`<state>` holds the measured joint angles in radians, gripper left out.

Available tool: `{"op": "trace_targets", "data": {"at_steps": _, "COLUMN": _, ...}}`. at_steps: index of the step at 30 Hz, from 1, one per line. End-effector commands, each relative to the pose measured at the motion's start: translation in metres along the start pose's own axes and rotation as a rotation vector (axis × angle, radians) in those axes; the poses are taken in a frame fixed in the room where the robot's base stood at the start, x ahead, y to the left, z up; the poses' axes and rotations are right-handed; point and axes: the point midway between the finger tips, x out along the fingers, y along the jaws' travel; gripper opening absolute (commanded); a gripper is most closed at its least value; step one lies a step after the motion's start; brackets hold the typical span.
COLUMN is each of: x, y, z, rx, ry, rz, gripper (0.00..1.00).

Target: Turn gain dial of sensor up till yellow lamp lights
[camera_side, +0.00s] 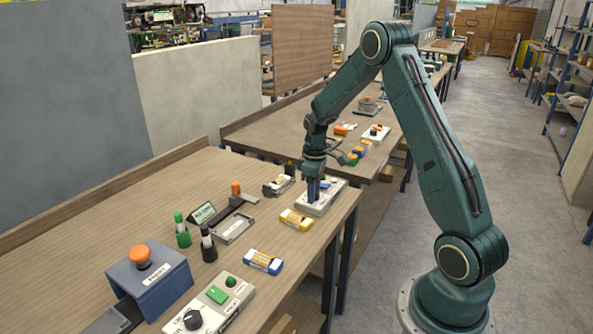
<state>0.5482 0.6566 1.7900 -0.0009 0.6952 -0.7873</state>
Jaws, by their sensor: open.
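My gripper (314,190) points down over a pale box (322,207) near the right edge of the near table. Its fingers are open and reach down at the box's top; I cannot tell whether they touch it. They hide part of the box, and no dial on it can be made out. A second pale box (232,297) at the front bears a black dial (193,319), a green button (217,294) and a small green lamp (231,281). I cannot tell which box is the sensor. No lit yellow lamp can be made out.
A blue box with an orange button (139,255) stands front left. Green (182,232) and black (208,245) upright pieces, a small sign (202,213), a yellow pack (297,219) and a blue-and-yellow pack (263,262) are nearby.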

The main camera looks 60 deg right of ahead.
Motion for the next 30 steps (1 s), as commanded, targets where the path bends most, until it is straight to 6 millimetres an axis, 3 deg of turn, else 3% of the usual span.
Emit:
{"op": "trace_targets", "data": {"at_steps": 7, "x": 0.0003, "y": 0.0, "z": 0.0, "rx": 0.0, "ry": 0.0, "rz": 0.0, "gripper": 0.48}}
{"op": "trace_targets", "data": {"at_steps": 14, "x": 0.0, "y": 0.0, "z": 0.0, "rx": 0.0, "ry": 0.0, "rz": 0.0, "gripper": 0.06}}
{"op": "trace_targets", "data": {"at_steps": 30, "x": -0.0002, "y": 0.0002, "z": 0.0, "rx": 0.123, "ry": 0.0, "rz": 0.001, "gripper": 0.06}}
